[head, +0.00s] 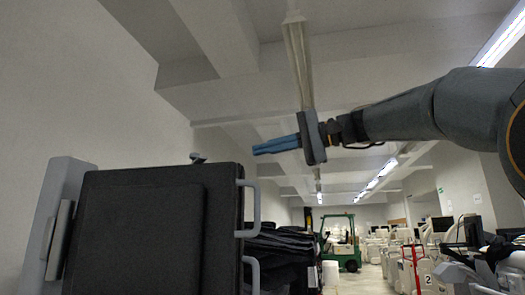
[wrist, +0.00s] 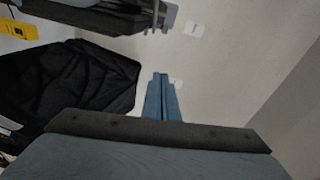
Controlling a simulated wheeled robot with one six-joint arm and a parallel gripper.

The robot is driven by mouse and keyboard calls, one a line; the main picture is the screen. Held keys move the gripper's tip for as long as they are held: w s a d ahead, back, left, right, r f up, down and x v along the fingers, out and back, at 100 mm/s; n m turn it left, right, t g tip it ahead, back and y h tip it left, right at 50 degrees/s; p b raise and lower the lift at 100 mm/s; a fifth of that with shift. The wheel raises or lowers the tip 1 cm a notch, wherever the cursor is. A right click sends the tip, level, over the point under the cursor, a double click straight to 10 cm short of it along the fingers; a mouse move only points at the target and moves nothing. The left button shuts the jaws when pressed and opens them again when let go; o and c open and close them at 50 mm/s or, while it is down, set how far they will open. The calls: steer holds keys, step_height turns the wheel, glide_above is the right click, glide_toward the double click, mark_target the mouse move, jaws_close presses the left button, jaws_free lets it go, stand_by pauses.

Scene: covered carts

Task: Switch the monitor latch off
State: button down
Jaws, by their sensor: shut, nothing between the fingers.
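A large black monitor-like panel (head: 140,230) stands at the lower left of the head view, with grey handles (head: 248,208) on its right side. A small dark knob or lever (head: 198,157) sticks up at its top edge; I cannot tell whether it is the monitor latch, or which position it is in. My gripper (head: 256,149) has blue fingers, shut and empty. It is in the air above and to the right of the panel, apart from it. In the wrist view its fingers (wrist: 159,76) point at a pale background and touch nothing.
A grey upright plate (head: 62,225) stands left of the panel. Black draped fabric (head: 280,250) lies behind it and shows in the wrist view (wrist: 85,85). A green forklift (head: 340,240) and several white carts (head: 390,250) are farther back. The air around my gripper is clear.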

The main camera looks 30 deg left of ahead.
mark_target(198, 155)
steer(key=s+d+n+t+b, duration=0.4)
steer(key=s+n+b, duration=0.3)
steer(key=s+n, duration=0.5)
steer(key=shift+r+n+h, duration=0.25)
steer(key=shift+n+h, duration=0.05)
steer(key=shift+n, duration=0.5)
steer(key=p+x, duration=0.5)
steer(key=x, duration=0.9)
steer(key=shift+w+r, duration=0.1)
steer(key=shift+w, duration=0.05)
